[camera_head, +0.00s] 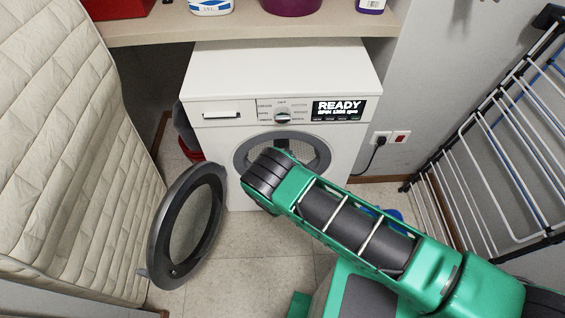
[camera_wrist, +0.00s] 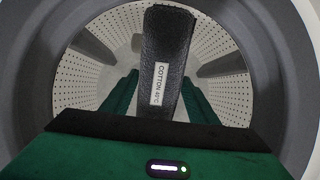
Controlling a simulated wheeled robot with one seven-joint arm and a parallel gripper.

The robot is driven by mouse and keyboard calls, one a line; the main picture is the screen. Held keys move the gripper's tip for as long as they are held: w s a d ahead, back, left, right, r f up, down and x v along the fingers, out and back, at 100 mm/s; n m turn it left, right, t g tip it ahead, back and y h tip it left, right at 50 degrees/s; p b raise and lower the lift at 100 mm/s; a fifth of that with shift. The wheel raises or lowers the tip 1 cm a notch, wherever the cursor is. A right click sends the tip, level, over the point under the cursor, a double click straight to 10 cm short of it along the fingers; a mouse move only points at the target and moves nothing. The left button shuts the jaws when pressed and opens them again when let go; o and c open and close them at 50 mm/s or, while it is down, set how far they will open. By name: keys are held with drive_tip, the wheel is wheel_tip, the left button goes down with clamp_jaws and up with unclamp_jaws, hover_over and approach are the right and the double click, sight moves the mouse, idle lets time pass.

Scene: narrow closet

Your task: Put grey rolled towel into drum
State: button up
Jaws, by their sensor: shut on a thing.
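The grey rolled towel (camera_wrist: 167,62) is dark and carries a white "COTTON 40°C" label. In the wrist view my gripper (camera_wrist: 160,80) is shut on it, with a green finger on each side. The towel stands out in front of the drum (camera_wrist: 120,40), whose pale perforated wall surrounds it inside the dark round opening. The white washing machine (camera_head: 270,85) has its round door (camera_head: 188,226) swung open to the left. In the head view my green arm reaches to the opening and hides the gripper and towel. How deep the towel sits, and whether it touches the drum, I cannot tell.
A quilted mattress (camera_head: 70,130) leans along the left. A drying rack (camera_head: 500,140) stands along the right wall. A shelf (camera_head: 235,27) with bottles and a purple tub (camera_head: 291,5) is above the machine. Some floor (camera_head: 240,270) is clear in front.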

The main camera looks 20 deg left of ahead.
drive_tip(key=shift+w+a+f, duration=0.15)
drive_tip(key=shift+w+a, duration=0.2)
drive_tip(key=shift+w, duration=0.55)
drive_tip(key=shift+w+a+f, duration=0.2)
drive_tip(key=shift+w+a, duration=0.2)
drive_tip(key=shift+w, duration=0.45)
drive_tip(key=shift+w+a+f, duration=0.15)
drive_tip(key=shift+w+a, duration=0.2)
drive_tip(key=shift+w, duration=0.55)
drive_tip(key=o, duration=1.3)
drive_tip(key=shift+s, duration=0.1)
drive_tip(key=s+d+r, duration=0.1)
drive_tip(key=s+d, duration=0.1)
drive_tip(key=s, duration=0.4)
drive_tip(key=s+d+r, duration=0.1)
drive_tip(key=s+d, duration=0.2)
drive_tip(key=s, duration=0.3)
drive_tip(key=s+d+r, duration=0.1)
drive_tip(key=s+d, duration=0.1)
drive_tip(key=s, duration=0.4)
drive_tip(key=shift+s+d, duration=0.15)
drive_tip(key=shift+d, duration=0.2)
